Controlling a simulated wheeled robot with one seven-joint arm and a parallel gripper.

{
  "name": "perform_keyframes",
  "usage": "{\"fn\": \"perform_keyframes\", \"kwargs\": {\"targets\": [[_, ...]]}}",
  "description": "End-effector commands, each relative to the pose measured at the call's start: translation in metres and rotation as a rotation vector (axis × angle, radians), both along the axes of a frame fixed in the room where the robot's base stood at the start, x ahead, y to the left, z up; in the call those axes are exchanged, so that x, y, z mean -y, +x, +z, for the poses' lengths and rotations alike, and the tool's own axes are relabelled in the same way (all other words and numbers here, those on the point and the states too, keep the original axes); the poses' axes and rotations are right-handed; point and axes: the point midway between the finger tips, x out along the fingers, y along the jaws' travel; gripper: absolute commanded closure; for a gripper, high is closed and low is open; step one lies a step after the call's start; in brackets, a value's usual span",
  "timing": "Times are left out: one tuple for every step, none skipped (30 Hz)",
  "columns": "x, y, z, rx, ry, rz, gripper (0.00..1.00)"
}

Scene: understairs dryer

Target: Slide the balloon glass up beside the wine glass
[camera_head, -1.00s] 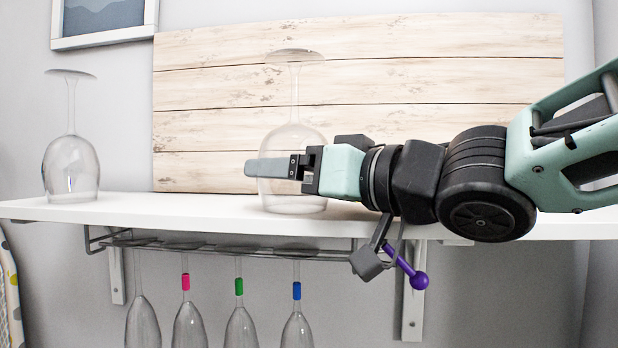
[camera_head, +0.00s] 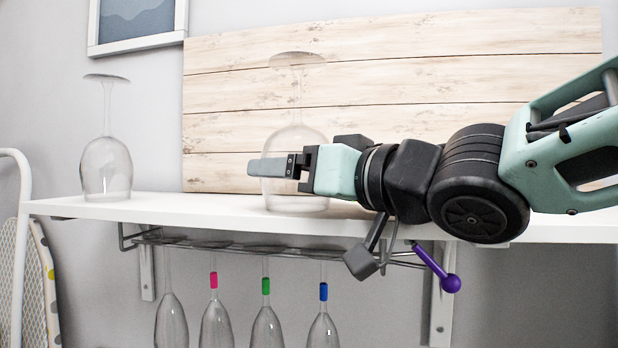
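The balloon glass (camera_head: 297,118), the larger clear glass, stands upside down on the white shelf, its foot up. The wine glass (camera_head: 106,168), smaller and also upside down, stands near the shelf's left end. A clear gap of bare shelf lies between them. My gripper (camera_head: 268,167) comes in level from the right. One grey finger crosses in front of the balloon glass's bowl, low down. The other finger is not clearly visible, so I cannot tell how far apart the fingers are or whether they grip the bowl.
The shelf (camera_head: 180,208) is clear left of the balloon glass. A wooden plank board (camera_head: 400,40) stands behind. A wire rack (camera_head: 225,247) under the shelf holds several hanging glasses, some with coloured bands. An ironing board (camera_head: 38,285) stands at the left.

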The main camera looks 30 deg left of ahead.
Motion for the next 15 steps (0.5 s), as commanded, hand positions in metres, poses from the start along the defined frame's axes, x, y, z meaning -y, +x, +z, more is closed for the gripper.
{"fn": "perform_keyframes", "kwargs": {"targets": [[-0.004, -0.001, 0.000, 0.000, 0.002, 0.003, 0.42], [-0.005, -0.002, 0.000, 0.000, 0.002, 0.003, 0.42], [-0.007, -0.003, 0.000, -0.001, 0.002, 0.003, 0.42], [-0.009, -0.003, 0.000, -0.001, 0.002, 0.003, 0.42], [-0.011, -0.003, 0.000, -0.001, 0.002, 0.002, 0.42], [-0.013, -0.004, 0.000, -0.001, 0.002, 0.002, 0.42], [-0.015, -0.004, 0.000, 0.001, 0.002, 0.002, 0.42], [-0.016, -0.004, 0.000, 0.001, 0.002, 0.002, 0.42], [-0.019, -0.005, 0.000, 0.001, 0.002, 0.003, 0.42], [-0.020, -0.006, 0.000, 0.000, 0.002, 0.003, 0.42], [-0.022, -0.006, 0.000, 0.000, 0.002, 0.003, 0.42], [-0.024, -0.006, 0.000, -0.001, 0.002, 0.003, 0.42], [-0.025, -0.007, 0.000, -0.001, 0.002, 0.002, 0.42], [-0.027, -0.007, 0.000, -0.001, 0.002, 0.002, 0.42], [-0.028, -0.007, 0.001, 0.000, 0.003, 0.002, 0.42]]}}
